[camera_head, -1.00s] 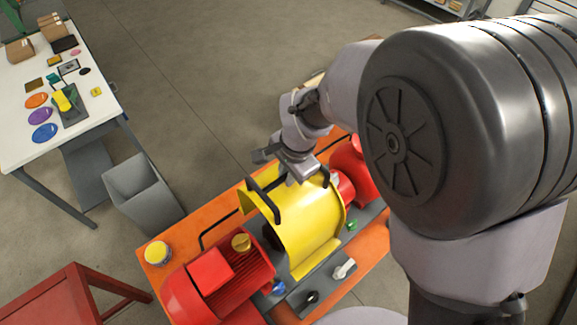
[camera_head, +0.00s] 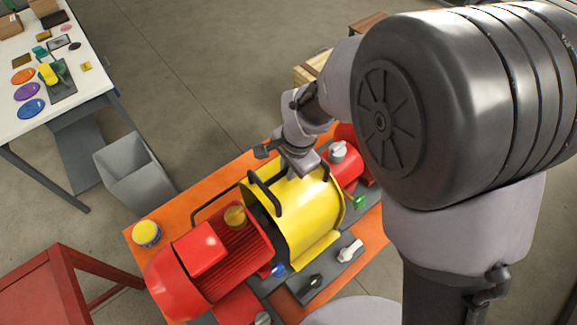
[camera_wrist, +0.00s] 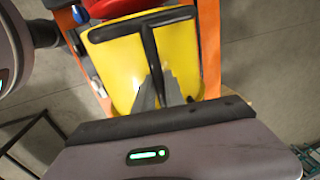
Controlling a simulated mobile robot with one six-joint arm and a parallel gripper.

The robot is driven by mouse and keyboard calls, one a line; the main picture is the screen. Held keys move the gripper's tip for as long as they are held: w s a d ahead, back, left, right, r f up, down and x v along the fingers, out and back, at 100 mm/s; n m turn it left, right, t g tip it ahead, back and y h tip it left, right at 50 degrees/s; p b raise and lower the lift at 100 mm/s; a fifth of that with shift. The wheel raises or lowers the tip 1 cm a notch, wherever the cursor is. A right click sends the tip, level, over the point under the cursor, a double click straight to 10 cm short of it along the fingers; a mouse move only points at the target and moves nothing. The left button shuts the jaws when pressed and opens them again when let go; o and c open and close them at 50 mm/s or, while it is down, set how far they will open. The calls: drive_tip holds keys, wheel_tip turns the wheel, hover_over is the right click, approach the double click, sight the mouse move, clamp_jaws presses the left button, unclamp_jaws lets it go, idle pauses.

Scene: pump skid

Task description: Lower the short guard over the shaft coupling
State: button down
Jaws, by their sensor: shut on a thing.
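The yellow curved guard (camera_head: 312,222) with black handle bars sits over the gap between the red motor (camera_head: 205,265) and the red pump (camera_head: 345,165) on the orange skid (camera_head: 215,180). The guard hides the shaft coupling. I cannot tell whether its lower edge touches the plate. My gripper (camera_head: 293,165) is above the guard's far side, shut on its black handle. In the wrist view my fingers (camera_wrist: 160,88) reach down to the T-shaped black bar (camera_wrist: 150,45) against the yellow guard (camera_wrist: 115,70).
A white lever (camera_head: 349,251), black lever (camera_head: 312,282) and green knob (camera_head: 360,202) lie along the near side. A yellow-topped can (camera_head: 147,234) stands at the skid's left corner. A grey bin (camera_head: 135,170) stands beyond.

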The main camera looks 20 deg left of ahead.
drive_tip(key=shift+f+b, duration=0.3)
drive_tip(key=shift+f, duration=0.25)
drive_tip(key=shift+s+f+b, duration=0.1)
drive_tip(key=shift+f+b, duration=0.3)
drive_tip(key=shift+b, duration=0.1)
drive_tip(key=c, duration=1.3)
unclamp_jaws()
drive_tip(key=shift+s, duration=0.1)
